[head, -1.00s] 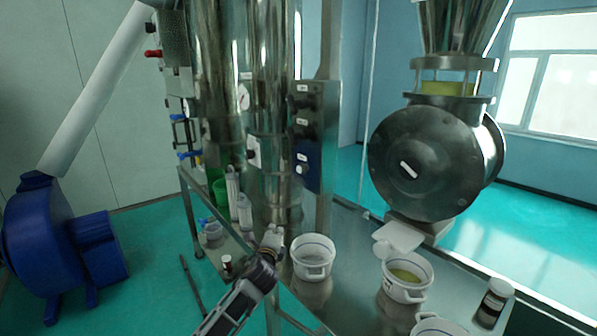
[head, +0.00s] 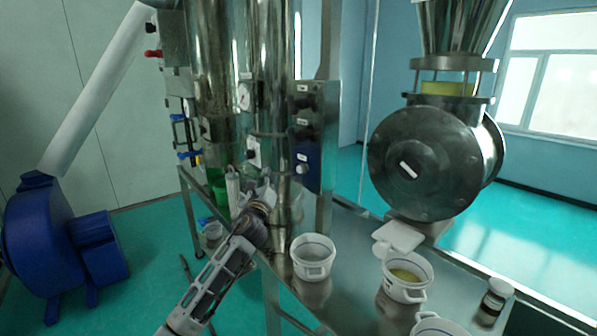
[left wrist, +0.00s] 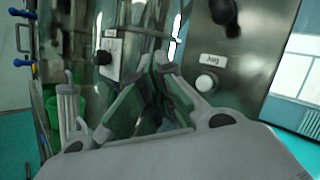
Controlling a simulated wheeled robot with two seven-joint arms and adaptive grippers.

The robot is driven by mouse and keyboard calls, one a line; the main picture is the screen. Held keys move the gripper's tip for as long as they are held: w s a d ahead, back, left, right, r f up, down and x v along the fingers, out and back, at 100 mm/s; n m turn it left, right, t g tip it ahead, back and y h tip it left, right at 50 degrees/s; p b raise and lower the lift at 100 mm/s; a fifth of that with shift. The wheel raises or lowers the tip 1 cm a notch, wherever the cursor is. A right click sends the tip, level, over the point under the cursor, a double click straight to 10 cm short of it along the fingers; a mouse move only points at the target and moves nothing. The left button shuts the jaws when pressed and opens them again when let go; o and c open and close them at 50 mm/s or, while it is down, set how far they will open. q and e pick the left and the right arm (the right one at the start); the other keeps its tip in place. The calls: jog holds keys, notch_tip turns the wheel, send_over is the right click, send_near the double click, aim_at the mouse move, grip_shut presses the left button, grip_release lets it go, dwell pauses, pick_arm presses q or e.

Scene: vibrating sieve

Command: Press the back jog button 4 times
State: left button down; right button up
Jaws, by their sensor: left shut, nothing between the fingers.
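A white round button under a label reading "Jog" shows on a panel in the left wrist view (left wrist: 206,82); in the head view it is the pale button (head: 302,169) low on the dark blue panel. A pale plate with a dark knob (left wrist: 102,57) sits on the steel column to the left; the plate also shows in the head view (head: 253,152). I cannot tell which one is the back jog button. My left gripper (head: 264,190) is shut and empty, in front of the column below the plate. Its fingertips (left wrist: 154,63) point between plate and panel, with no contact visible.
White tubs (head: 313,258) and a brown jar (head: 493,300) stand on the steel table (head: 350,285). A large round steel housing (head: 425,165) is at the right. A blue blower (head: 45,245) stands on the floor at the left.

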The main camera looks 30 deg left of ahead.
pick_arm(q)
jog(key=shift+w, duration=0.1)
jog(key=w+d+b, duration=0.2)
jog(key=w+d, duration=0.1)
jog(key=w, duration=0.5)
jog(key=shift+d+b, duration=0.2)
jog(key=shift+b, duration=0.15)
dwell(0.5)
jog(key=shift+w+d, duration=0.4)
jog(key=shift+w, duration=0.45)
dwell(2.8)
jog(key=shift+s+a, duration=0.1)
jog(key=shift+s, duration=0.1)
dwell(0.3)
jog(key=shift+s+a+p, duration=0.3)
jog(key=shift+s, duration=0.35)
jog(key=shift+s+a+p, duration=0.3)
jog(key=shift+s, duration=0.5)
jog(key=shift+s+a+p, duration=0.35)
jog(key=shift+s, duration=0.4)
jog(key=shift+s+a+p, duration=0.3)
jog(key=shift+s, duration=0.5)
